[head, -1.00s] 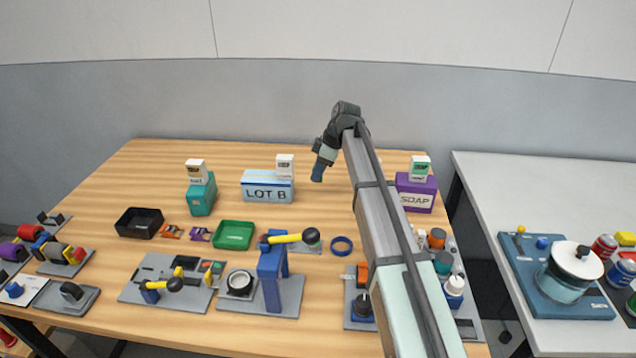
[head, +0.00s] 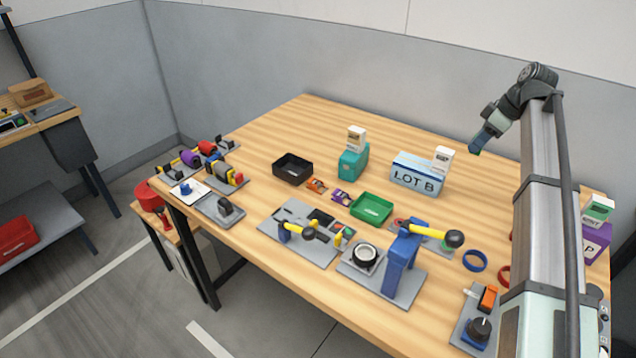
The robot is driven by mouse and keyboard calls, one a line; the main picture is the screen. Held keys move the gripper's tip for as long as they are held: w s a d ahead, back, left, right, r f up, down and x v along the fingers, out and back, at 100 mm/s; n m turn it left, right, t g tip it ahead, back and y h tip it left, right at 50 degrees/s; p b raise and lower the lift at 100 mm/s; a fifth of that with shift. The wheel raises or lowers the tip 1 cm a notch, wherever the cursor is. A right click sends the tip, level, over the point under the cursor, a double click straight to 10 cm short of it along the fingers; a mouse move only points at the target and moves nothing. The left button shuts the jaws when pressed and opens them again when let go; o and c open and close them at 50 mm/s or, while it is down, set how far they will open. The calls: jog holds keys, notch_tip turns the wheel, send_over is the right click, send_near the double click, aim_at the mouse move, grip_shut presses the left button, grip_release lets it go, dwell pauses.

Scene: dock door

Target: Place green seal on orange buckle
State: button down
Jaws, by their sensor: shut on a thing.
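My gripper (head: 474,151) is raised above the back right of the table, right of the LOT B box. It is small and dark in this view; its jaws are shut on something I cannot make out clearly. I cannot tell whether that is the green seal, and I see no other piece that is surely it. A small orange block (head: 488,298) stands on a grey plate at the front right, beside a black knob; it may be the orange buckle. My gripper is well behind and above it.
A LOT B box (head: 416,175), a teal box (head: 353,162), a black tray (head: 292,168) and a green tray (head: 371,209) stand on the table. A blue post with a yellow handle (head: 402,260) rises at the front. A blue ring (head: 475,260) lies near the orange block. My arm hides the right side.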

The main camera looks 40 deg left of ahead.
jog(key=s+a, duration=0.4)
jog(key=a, duration=0.7)
jog(key=s+a, duration=0.4)
jog(key=a, duration=0.6)
send_over(313, 180)
jog(key=d, duration=0.2)
jog(key=shift+a+f, duration=0.15)
jog(key=shift+f, duration=7.35)
jog(key=shift+f, duration=0.1)
jog(key=c, duration=0.8)
grip_release()
jog(key=shift+c, duration=0.2)
jog(key=v, duration=1.2)
